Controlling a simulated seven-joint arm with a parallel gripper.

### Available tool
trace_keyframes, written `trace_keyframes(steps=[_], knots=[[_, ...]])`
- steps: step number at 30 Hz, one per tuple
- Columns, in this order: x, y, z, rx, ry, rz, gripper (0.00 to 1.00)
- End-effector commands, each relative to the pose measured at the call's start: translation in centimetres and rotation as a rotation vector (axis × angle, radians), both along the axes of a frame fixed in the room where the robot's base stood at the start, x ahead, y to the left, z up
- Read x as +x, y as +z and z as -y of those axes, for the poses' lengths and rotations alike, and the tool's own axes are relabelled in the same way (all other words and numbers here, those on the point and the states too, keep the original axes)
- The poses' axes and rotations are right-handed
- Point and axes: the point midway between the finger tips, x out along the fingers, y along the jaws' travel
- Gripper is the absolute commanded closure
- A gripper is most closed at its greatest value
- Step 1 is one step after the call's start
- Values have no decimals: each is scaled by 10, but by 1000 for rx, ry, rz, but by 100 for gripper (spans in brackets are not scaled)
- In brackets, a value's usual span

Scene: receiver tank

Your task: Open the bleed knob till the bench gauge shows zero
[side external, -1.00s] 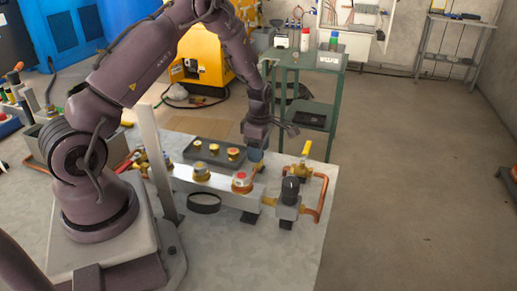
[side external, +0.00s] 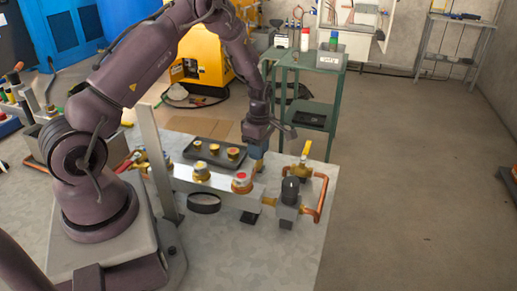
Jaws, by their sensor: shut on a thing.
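My gripper (side external: 257,151) points down at the back edge of the metal manifold block (side external: 222,186), to the right of the dark tray. It is shut on what looks to be the bleed knob, which the fingers hide almost fully. A round black-rimmed gauge (side external: 204,203) stands in front of the block. Its dial and needle cannot be read from this side. A black-capped regulator (side external: 290,189) stands at the block's right end.
A dark tray (side external: 218,163) with several brass fittings lies behind the block. A red-topped brass fitting (side external: 242,183), a yellow-handled valve (side external: 302,160) and copper pipe (side external: 322,195) are close by. A grey post (side external: 158,165) stands at left. The bench front is clear.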

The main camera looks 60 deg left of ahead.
Motion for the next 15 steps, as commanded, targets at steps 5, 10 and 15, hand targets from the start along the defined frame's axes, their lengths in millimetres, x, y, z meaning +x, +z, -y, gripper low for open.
trace_keyframes(steps=[5, 10, 15], knots=[[0, 1, 0, 1, -155, -1, 93], [1, 1, 0, 1, -318, -1, 93], [1, 1, 0, 1, -479, -1, 93]])
